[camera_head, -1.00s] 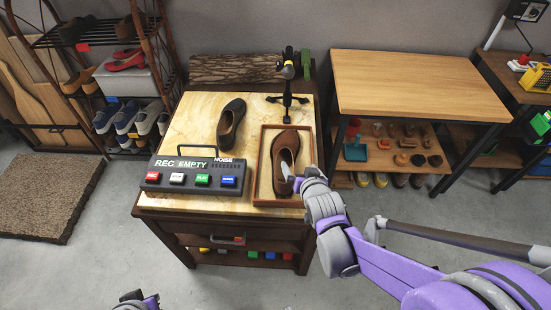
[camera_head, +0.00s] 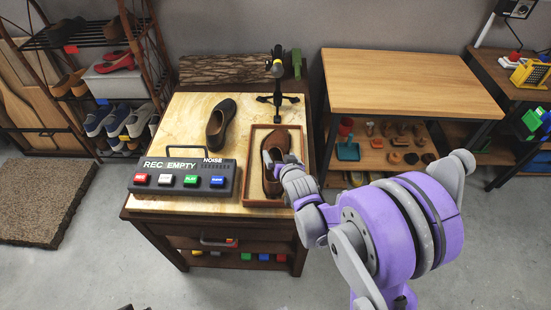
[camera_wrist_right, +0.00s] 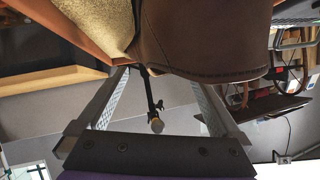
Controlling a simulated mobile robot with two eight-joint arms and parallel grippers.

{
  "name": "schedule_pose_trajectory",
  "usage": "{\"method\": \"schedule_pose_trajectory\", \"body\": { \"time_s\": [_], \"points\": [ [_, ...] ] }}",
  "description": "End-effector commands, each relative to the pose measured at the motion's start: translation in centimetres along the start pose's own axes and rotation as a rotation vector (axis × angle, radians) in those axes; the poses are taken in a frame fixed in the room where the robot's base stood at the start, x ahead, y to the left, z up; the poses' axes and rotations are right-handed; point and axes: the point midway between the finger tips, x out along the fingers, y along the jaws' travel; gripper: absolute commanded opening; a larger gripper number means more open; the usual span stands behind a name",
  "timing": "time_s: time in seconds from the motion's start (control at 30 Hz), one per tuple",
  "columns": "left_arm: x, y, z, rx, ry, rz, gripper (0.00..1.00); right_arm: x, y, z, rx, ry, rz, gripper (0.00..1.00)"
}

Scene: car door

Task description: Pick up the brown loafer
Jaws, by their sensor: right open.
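The brown loafer (camera_head: 284,139) lies in a shallow wooden tray (camera_head: 250,168) on the cabinet top, its toe pointing away from me. My right gripper (camera_head: 271,163) is at the loafer's near half and hides part of its opening and heel. In the right wrist view, brown leather of the loafer (camera_wrist_right: 205,40) fills the top, right beyond the fingertips. The right gripper (camera_wrist_right: 160,78) is open, its two fingers apart with nothing held between them. I cannot tell whether a finger touches the shoe. My left gripper is not in view.
A dark shoe (camera_head: 220,124) stands left of the tray. A button recorder box (camera_head: 184,178) sits at the front left. A black stand (camera_head: 278,98) is behind the tray, with a log (camera_head: 222,69) at the back. A wooden table (camera_head: 400,82) stands to the right.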

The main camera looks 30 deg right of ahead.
Motion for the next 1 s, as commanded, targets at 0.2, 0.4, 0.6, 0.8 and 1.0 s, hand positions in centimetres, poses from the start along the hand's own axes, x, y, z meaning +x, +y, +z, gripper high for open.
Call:
{"method": "schedule_pose_trajectory", "body": {
  "time_s": [0.2, 0.4, 0.6, 0.8, 1.0],
  "points": [
    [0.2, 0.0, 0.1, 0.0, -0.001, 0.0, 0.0, 2.8, -0.1, 0.4, 0.0, 0.0, 0.0, 1.0],
    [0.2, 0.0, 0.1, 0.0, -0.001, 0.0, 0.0, 3.2, -0.1, 0.3, -0.001, 0.0, 0.0, 1.0],
    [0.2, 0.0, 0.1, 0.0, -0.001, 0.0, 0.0, 3.2, -0.1, 0.3, 0.0, 0.0, 0.0, 0.82],
    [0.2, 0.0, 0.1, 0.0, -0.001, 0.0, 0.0, 3.2, -0.1, 0.3, 0.0, 0.0, 0.0, 0.46],
    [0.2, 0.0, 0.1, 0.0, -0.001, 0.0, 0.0, 3.2, -0.1, 0.3, 0.0, 0.0, 0.0, 0.1]
  ]
}}
